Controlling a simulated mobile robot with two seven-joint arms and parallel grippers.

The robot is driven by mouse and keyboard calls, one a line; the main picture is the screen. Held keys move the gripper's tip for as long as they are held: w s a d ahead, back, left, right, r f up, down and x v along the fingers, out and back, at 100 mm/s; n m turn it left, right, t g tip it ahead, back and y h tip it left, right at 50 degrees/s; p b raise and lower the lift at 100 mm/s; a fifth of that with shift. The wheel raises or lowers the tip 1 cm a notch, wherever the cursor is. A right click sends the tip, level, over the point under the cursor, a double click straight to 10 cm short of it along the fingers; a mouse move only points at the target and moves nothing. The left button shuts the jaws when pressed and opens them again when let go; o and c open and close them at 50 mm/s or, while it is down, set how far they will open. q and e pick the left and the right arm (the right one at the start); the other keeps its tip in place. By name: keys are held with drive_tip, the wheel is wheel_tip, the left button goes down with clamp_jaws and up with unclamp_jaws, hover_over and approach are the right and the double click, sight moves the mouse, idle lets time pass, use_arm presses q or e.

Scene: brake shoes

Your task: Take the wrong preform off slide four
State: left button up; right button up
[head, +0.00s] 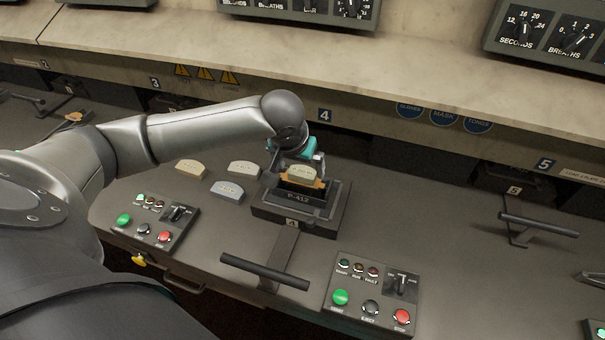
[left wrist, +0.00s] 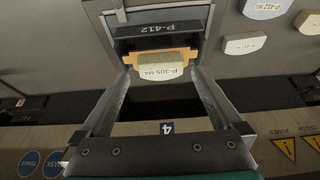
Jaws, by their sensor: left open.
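Slide four (head: 335,213) is drawn out over the counter, with a black plate marked P-412 (left wrist: 160,31). In its orange holder (left wrist: 130,56) sits a pale preform (head: 300,172). In the left wrist view the preform (left wrist: 162,72) reads P-305 MA, unlike the plate. My left gripper (head: 304,160) is over the slide, pointing down. In its wrist view the left gripper (left wrist: 159,76) is open, with one finger on either side of the preform and a gap to each. Contact is not visible. My right gripper is not in view.
Two cream preforms (head: 190,167) (head: 243,168) and a bluish one (head: 227,190) lie left of slide four. A T-handle (head: 265,271) sticks out in front. Button panels (head: 372,292) (head: 153,221) flank it. The counter (head: 430,220) to the right is mostly clear.

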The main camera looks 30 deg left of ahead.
sight(302, 173)
use_arm(q)
drive_tip(key=shift+x, duration=1.5)
drive_tip(key=c, duration=1.3)
drive_tip(key=shift+c, duration=0.5)
drive_tip(key=shift+r, duration=0.15)
